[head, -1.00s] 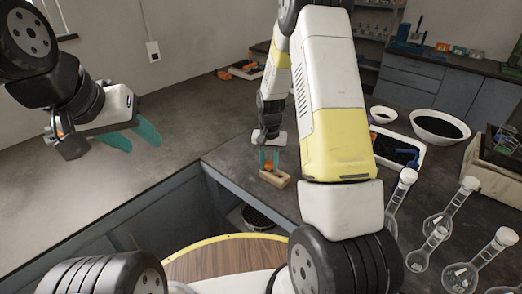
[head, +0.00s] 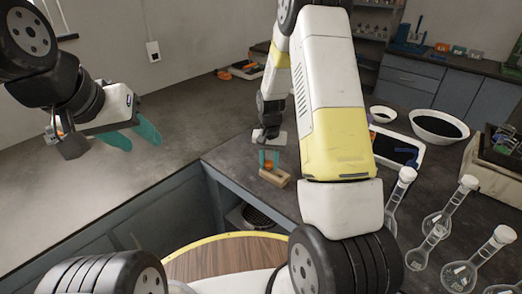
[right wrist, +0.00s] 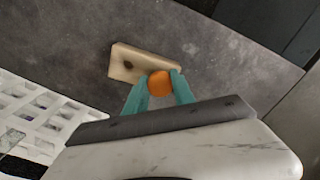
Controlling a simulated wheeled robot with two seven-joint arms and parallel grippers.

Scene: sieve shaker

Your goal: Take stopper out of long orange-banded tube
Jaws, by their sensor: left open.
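A small pale wooden block (head: 274,177) stands on the dark bench, below my right gripper (head: 269,158). The right wrist view also shows the block (right wrist: 124,63), with a dark hole near one end. A round orange piece (right wrist: 159,84), which looks like the stopper, sits between the teal fingertips of my right gripper (right wrist: 160,88), with both fingers against it. It appears over the other end of the block. I cannot make out the long tube or its band. My left gripper (head: 132,136) is open and empty, in the air at the left.
A white rack (right wrist: 40,120) lies beside the gripper in the right wrist view. Several stoppered glass flasks (head: 436,232) stand at the right. A white-rimmed tray (head: 413,146) and a large bowl (head: 440,125) are behind them. The left bench (head: 180,125) is mostly clear.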

